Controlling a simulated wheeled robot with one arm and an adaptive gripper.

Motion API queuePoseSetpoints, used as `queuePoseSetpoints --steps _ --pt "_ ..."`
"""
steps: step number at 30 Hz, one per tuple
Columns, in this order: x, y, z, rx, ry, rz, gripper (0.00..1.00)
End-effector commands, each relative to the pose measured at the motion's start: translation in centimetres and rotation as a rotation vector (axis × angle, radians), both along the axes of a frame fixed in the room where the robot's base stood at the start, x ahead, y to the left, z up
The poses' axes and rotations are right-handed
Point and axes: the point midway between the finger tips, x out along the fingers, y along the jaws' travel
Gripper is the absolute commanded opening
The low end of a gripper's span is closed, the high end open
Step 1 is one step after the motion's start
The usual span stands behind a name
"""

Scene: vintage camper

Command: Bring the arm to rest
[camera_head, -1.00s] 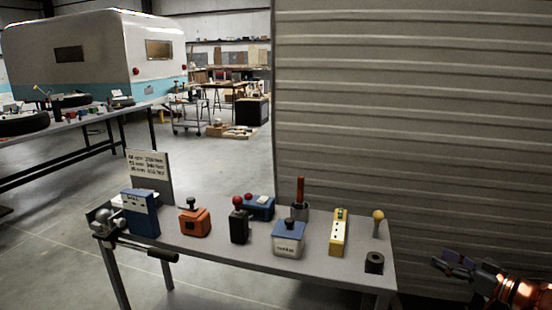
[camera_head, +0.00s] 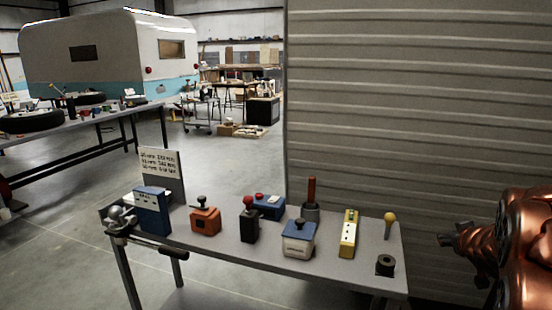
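My gripper (camera_head: 446,240) is at the right side of the view, beyond the right end of the workbench and in front of the corrugated wall. It is dark and partly hidden behind my copper-coloured arm. Whether its fingers are open or shut cannot be made out. Nothing is visibly held in it. My arm is folded close to the camera at the right edge and is clear of the bench and its objects.
The grey workbench (camera_head: 215,250) holds a vise (camera_head: 122,220), a blue box (camera_head: 152,212), an orange block (camera_head: 205,218), a yellow block (camera_head: 348,234) and a black ring (camera_head: 385,264). A corrugated wall (camera_head: 420,110) stands behind. Open floor (camera_head: 60,245) lies left.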

Motion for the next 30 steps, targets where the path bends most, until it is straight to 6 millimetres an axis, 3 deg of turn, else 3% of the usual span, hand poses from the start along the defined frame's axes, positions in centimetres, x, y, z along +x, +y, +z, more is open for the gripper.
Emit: queuePoseSetpoints --steps 5,11,17,24,30 --pt "-3.3 3.0 -0.6 0.014 0.132 -0.120 0.60" --pt "-8.5 7.9 -2.5 0.077 0.315 -0.215 0.60" --pt "-15.6 14.6 -5.3 0.175 0.548 -0.251 0.60" --pt "-25.4 24.0 -7.8 0.305 0.859 -0.198 0.60" --pt "-31.9 29.5 -8.3 0.374 1.056 -0.124 0.60"
